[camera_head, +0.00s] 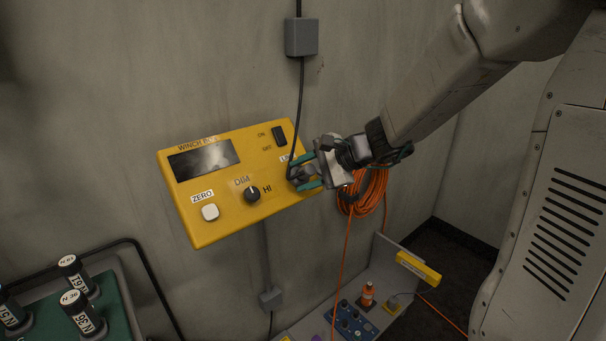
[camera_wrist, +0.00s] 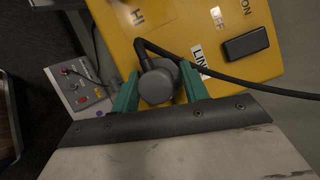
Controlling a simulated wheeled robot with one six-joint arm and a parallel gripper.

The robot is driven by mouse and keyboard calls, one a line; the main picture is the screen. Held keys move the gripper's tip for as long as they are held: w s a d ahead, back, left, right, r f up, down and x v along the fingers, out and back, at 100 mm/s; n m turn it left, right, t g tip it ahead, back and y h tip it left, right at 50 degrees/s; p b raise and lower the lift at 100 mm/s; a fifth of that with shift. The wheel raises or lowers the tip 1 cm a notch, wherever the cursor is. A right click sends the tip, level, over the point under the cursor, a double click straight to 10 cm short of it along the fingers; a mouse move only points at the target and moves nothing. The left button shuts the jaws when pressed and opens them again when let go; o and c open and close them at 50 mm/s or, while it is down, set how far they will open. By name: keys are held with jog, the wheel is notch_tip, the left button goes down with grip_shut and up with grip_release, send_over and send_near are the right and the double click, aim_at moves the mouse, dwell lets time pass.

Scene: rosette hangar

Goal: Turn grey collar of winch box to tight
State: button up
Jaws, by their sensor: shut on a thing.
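The yellow winch box (camera_head: 222,226) is on the grey wall in the head view, and part of it shows in the wrist view (camera_wrist: 290,45). Its grey collar (camera_wrist: 156,86) is round, with a black cable (camera_wrist: 150,50) coming out of it, beside a label that begins "LIN". My gripper (camera_head: 308,172) is at the box's right end. In the wrist view its green fingers (camera_wrist: 158,92) are shut on the collar, one on each side. In the head view the fingers hide most of the collar. No tight or loose mark is readable.
The box also carries a dark display (camera_head: 204,159), a white ZERO button (camera_head: 210,212), a DIM knob (camera_head: 252,194) and a black switch (camera_head: 279,135). An orange cable coil (camera_head: 362,194) hangs just right of my gripper. A bench with small items stands below.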

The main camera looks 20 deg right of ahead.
jog(key=o, duration=1)
jog(key=v, duration=0.8)
jog(key=shift+f, duration=0.1)
